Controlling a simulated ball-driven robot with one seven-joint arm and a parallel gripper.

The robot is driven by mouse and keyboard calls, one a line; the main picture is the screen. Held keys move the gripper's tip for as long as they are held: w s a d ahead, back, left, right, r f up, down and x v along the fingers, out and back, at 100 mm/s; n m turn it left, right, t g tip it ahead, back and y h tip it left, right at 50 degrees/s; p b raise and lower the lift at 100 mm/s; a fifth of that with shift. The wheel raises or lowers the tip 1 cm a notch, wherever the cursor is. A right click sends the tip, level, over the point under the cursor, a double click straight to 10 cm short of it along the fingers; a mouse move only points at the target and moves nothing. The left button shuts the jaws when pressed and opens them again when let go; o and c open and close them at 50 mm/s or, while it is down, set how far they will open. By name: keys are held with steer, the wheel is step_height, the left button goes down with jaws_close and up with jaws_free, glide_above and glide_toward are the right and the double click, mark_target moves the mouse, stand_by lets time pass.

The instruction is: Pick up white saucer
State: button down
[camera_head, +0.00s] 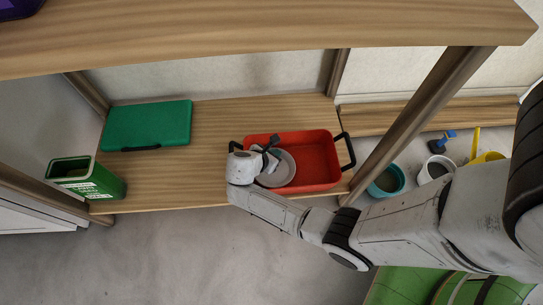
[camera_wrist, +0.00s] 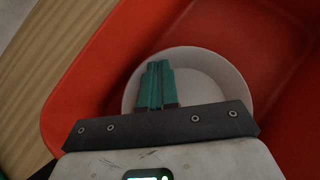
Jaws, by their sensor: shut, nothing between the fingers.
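The white saucer (camera_head: 283,170) lies inside a red tray with black handles (camera_head: 318,160), toward its left part. In the wrist view the saucer (camera_wrist: 215,72) shows as a round pale dish with a raised rim, partly hidden by my gripper. My gripper (camera_wrist: 156,66) has its teal fingers together and empty, over the left part of the saucer. In the head view my gripper (camera_head: 270,153) reaches into the tray over the saucer. I cannot tell whether the fingertips touch it.
The tray stands on a wooden shelf (camera_head: 220,120) under a higher board (camera_head: 250,35). A green box lid (camera_head: 147,124) and a green container (camera_head: 88,178) are at the left. A wooden post (camera_head: 413,115) and several pots, including a teal one (camera_head: 386,181), are at the right.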

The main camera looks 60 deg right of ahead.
steer(key=shift+s+d+r+p, duration=0.1)
steer(key=shift+d+p, duration=0.25)
steer(key=shift+d, duration=0.25)
steer(key=shift+s+d+r+p, duration=0.1)
steer(key=shift+d+p, duration=0.2)
steer(key=shift+d, duration=0.3)
steer(key=shift+d+f, duration=0.15)
steer(key=shift+d, duration=0.05)
